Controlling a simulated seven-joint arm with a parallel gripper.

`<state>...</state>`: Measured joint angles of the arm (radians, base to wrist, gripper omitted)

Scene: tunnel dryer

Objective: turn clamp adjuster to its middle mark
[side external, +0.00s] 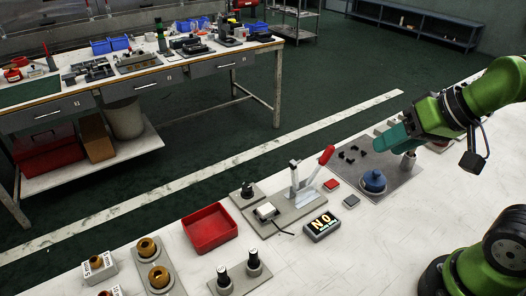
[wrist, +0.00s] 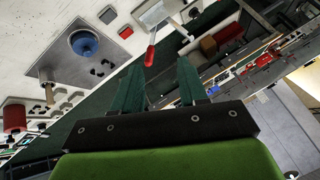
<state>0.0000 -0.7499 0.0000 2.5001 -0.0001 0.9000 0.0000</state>
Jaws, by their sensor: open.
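A toggle clamp with a red handle (side external: 326,155) stands on a grey base plate (side external: 287,217) in the side external view; its red handle also shows in the wrist view (wrist: 150,55). A small black knob (side external: 247,190) sits on its own plate left of the clamp. A round blue knob (side external: 374,180) sits on a larger grey plate (side external: 396,189); the wrist view also shows the blue knob (wrist: 84,43). I cannot tell which part is the clamp adjuster, and no middle mark is readable. My gripper (side external: 396,138), with teal fingers, is open and empty above the larger plate.
A red tray (side external: 210,228) stands to the left. A metal post (side external: 408,161) rises near my gripper. Small black pieces and red and grey pads lie nearby.

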